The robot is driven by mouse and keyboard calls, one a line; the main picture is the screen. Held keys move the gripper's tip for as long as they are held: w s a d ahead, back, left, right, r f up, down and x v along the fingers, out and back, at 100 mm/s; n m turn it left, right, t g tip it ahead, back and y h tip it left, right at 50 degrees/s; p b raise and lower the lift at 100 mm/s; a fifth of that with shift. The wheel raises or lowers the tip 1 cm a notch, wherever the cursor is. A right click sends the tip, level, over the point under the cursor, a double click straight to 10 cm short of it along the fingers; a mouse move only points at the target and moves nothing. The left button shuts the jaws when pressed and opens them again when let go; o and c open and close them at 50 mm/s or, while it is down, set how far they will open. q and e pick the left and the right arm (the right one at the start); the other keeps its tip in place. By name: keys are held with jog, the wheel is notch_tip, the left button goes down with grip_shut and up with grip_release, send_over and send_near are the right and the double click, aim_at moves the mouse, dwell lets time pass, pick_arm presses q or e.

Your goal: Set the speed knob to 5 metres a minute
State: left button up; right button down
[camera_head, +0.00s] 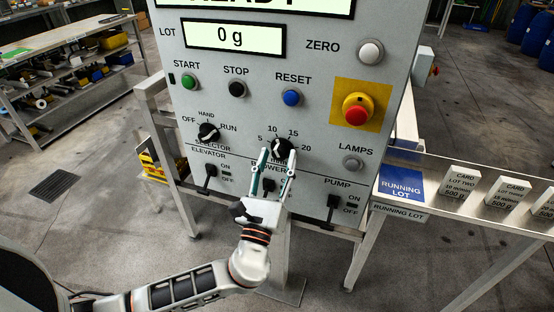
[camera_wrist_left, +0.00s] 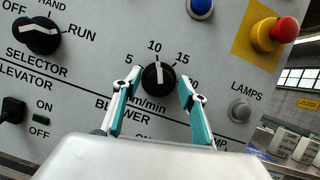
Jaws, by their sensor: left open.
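The speed knob (camera_head: 283,148) is a round black knob with a white pointer on the grey panel, amid a scale marked 5, 10, 15 and 20. In the left wrist view the knob (camera_wrist_left: 158,76) shows its pointer nearly upright, close to the 10 mark. My left gripper (camera_head: 278,157) is open, with its two teal fingers reaching up to the knob from below. In the left wrist view the left gripper (camera_wrist_left: 160,80) has one fingertip on each side of the knob, with gaps showing. I cannot tell how deep the tips reach. My right gripper is out of view.
The selector knob (camera_head: 208,132) is left of the speed knob. The blower switch (camera_head: 268,186) sits below it, partly behind my gripper. The blue reset button (camera_head: 291,97) is above, and the red emergency button (camera_head: 357,109) is up to the right.

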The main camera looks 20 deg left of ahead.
pick_arm(q)
jog(key=shift+c, duration=0.2)
jog(key=c, duration=1)
jog(key=shift+c, duration=0.2)
jog(key=shift+f+n+y+b, duration=0.1)
jog(key=shift+n+y+b, duration=0.3)
jog(key=shift+n, duration=0.2)
jog(key=n+y+b, duration=0.1)
jog(key=n, duration=0.1)
jog(key=n+b, duration=0.1)
jog(key=n, duration=0.1)
jog(key=shift+d+g+y, duration=0.1)
jog(key=shift+g+y, duration=0.2)
jog(key=shift+y, duration=0.1)
jog(key=n+g+y+b, duration=0.1)
jog(key=n, duration=0.3)
jog(key=shift+y, duration=0.4)
jog(key=shift+d+r+n+g+y, duration=0.15)
jog(key=shift+n+g, duration=0.1)
jog(key=shift+n, duration=0.4)
jog(key=shift+a+r+n+g+y, duration=0.1)
jog(key=shift+n+g+y, duration=0.15)
jog(key=shift+n, duration=0.45)
jog(key=shift+d+r+n+g+y, duration=0.1)
jog(key=shift+n+g, duration=0.2)
jog(key=shift+n, duration=0.35)
